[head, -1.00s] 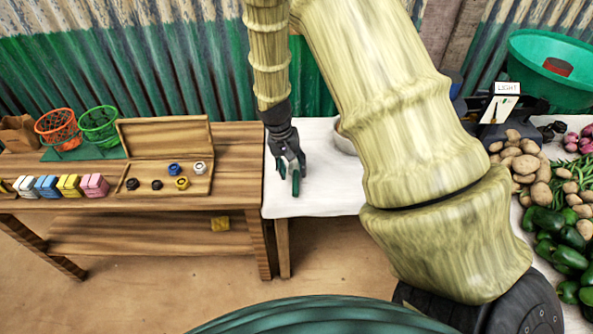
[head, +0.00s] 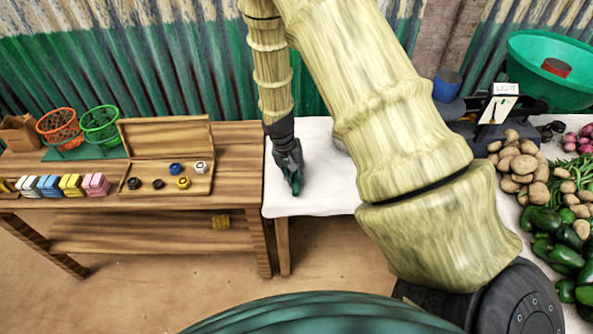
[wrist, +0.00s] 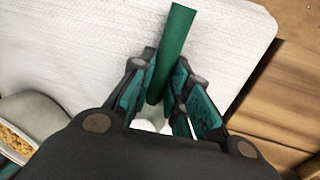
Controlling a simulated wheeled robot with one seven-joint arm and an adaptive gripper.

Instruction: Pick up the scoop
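The scoop shows as a dark green, straight handle (wrist: 174,50) in the wrist view, between the fingers of my gripper (wrist: 168,82). The fingers, with teal inner pads, are drawn in close on both sides of the handle and seem to touch it. A pale, rounded shape below the handle's near end may be the rest of the scoop; I cannot tell. In the head view my gripper (head: 292,182) points down over the white-covered table (head: 315,195), with green at its tips. I cannot tell whether the scoop touches the cloth.
A metal bowl of grain (wrist: 14,142) is at the left in the wrist view. A wooden table (head: 225,160) with an open box (head: 165,140) and baskets stands at the left. A scale (head: 490,115), potatoes (head: 520,165) and green peppers (head: 560,245) are at the right.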

